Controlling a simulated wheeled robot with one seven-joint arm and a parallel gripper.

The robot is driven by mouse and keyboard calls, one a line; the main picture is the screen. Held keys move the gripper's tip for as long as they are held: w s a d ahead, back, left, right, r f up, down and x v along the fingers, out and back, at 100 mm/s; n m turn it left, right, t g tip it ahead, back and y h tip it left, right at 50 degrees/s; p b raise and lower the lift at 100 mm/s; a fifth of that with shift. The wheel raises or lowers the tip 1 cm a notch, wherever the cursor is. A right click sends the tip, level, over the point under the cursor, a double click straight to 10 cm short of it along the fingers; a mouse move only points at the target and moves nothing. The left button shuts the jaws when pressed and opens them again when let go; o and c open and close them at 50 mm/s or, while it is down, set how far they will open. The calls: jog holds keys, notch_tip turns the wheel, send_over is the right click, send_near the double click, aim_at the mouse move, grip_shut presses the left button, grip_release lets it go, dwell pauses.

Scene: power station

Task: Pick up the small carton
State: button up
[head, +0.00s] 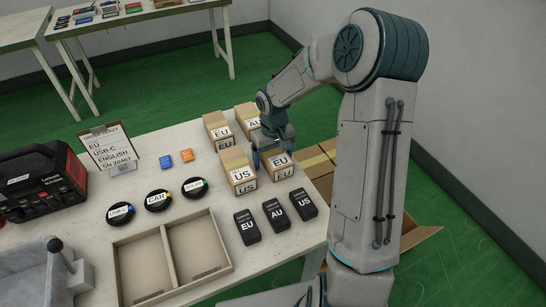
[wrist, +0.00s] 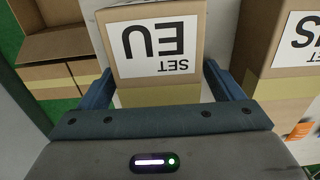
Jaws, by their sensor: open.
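Several small brown cartons with white labels stand in a group on the table. The front right carton (head: 281,172), labelled EU, is under my gripper (head: 270,150). In the wrist view this carton (wrist: 155,45) reads SET EU and lies between the two open fingers (wrist: 155,85). I cannot tell whether either finger touches it. The US carton (head: 238,172) stands just left of it and shows at the right edge of the wrist view (wrist: 295,40). Another EU carton (head: 218,131) and an AU carton (head: 250,118) stand behind.
An order ticket (head: 108,148) reads EU, USB-C, ENGLISH. Black adapters (head: 276,214), round cable coils (head: 158,201) and an empty two-part tray (head: 205,241) lie in front. An open cardboard box (head: 412,238) is right of the table, partly behind my arm.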

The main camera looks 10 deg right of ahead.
jog(key=c, duration=1.3)
